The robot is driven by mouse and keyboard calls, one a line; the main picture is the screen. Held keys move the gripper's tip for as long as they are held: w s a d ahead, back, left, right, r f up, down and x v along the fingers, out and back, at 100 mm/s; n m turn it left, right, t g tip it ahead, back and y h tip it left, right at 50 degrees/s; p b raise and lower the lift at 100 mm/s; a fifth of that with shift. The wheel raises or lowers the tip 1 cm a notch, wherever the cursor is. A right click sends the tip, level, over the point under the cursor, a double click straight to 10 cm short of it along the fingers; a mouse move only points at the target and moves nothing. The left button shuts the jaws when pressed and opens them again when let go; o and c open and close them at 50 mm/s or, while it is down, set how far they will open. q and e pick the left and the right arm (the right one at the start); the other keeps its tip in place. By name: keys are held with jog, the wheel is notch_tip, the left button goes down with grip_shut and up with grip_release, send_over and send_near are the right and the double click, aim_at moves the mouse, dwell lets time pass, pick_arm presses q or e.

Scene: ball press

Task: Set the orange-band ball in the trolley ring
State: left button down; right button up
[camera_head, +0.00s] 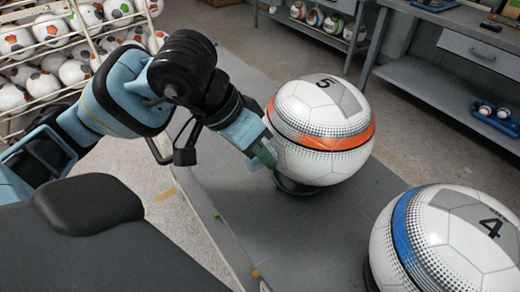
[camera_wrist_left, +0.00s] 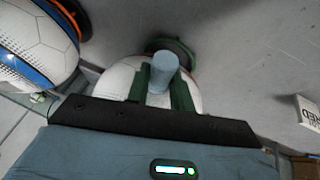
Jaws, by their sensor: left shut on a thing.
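The orange-band ball (camera_head: 322,130), white with a grey-dotted pattern and the number 5, sits upright over a green ring (camera_head: 290,188) on a dark base. The ball hides most of the ring, so how it is seated cannot be told. My left gripper (camera_head: 264,156) is at the ball's lower left side. In the left wrist view its green fingers (camera_wrist_left: 164,88) are shut on a light-blue peg (camera_wrist_left: 165,68). A white ball (camera_wrist_left: 118,80) and a green rim (camera_wrist_left: 172,46) show behind them. My right gripper is out of view.
A blue-band ball (camera_head: 450,240) marked 4 stands at the lower right. Both balls are over a dark grey surface (camera_head: 290,245). A wire rack of balls (camera_head: 40,50) is at the upper left, a metal bench (camera_head: 460,50) at the upper right. Concrete floor lies between.

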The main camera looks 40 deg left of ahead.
pick_arm(q)
jog(key=c, duration=1.2)
grip_release()
jog(key=shift+c, duration=0.2)
jog(key=shift+a+r+p, duration=0.1)
jog(key=shift+r+p, duration=0.25)
jog(key=shift+r, duration=0.2)
jog(key=v, duration=1.1)
jog(key=shift+s+p, duration=0.2)
jog(key=shift+p, duration=0.2)
